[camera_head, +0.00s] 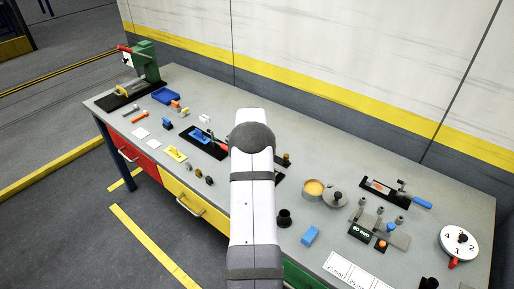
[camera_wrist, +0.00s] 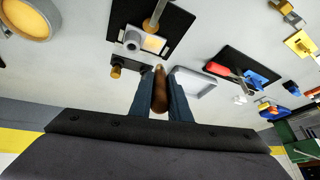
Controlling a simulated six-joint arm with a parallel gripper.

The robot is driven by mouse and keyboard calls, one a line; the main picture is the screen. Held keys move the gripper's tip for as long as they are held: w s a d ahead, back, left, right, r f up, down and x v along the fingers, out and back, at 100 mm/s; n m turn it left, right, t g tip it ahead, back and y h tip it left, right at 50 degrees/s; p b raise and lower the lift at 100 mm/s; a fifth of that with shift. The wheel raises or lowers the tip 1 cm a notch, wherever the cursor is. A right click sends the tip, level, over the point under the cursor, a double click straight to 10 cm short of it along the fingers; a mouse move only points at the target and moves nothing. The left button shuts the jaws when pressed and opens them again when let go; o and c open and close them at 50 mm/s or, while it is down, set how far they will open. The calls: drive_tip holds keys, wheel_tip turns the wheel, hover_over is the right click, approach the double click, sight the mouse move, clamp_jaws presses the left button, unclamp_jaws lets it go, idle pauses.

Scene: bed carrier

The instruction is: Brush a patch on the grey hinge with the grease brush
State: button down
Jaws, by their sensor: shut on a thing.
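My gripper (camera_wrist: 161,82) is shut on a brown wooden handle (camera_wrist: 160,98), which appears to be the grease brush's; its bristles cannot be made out. A grey piece with a yellow-orange patch, apparently the grey hinge (camera_wrist: 131,39), sits on a black plate (camera_wrist: 118,15) just beyond my fingertips in the wrist view. A tan rod stands at it. In the head view my arm hides the gripper, brush and most of this plate; the plate's edge (camera_head: 279,177) shows right of the arm. Whether the brush touches the hinge cannot be told.
An open tin with orange contents (camera_head: 313,187) and a grey lid (camera_head: 335,198) stand right of my arm. A pale tray (camera_wrist: 207,77) lies right of the fingers. A black mat with a red-handled tool (camera_wrist: 219,69) is farther right. A dark cup (camera_head: 284,219) stands near the arm.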

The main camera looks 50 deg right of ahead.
drive_tip(key=shift+f+b, duration=1.5)
drive_tip(key=shift+f, duration=0.7)
drive_tip(key=shift+f+b, duration=0.4)
drive_tip(key=shift+b, duration=0.15)
drive_tip(key=shift+f+b, duration=0.1)
drive_tip(key=shift+b, duration=0.75)
idle(3.2)
drive_tip(key=shift+s, duration=0.2)
idle(0.5)
drive_tip(key=shift+s, duration=0.85)
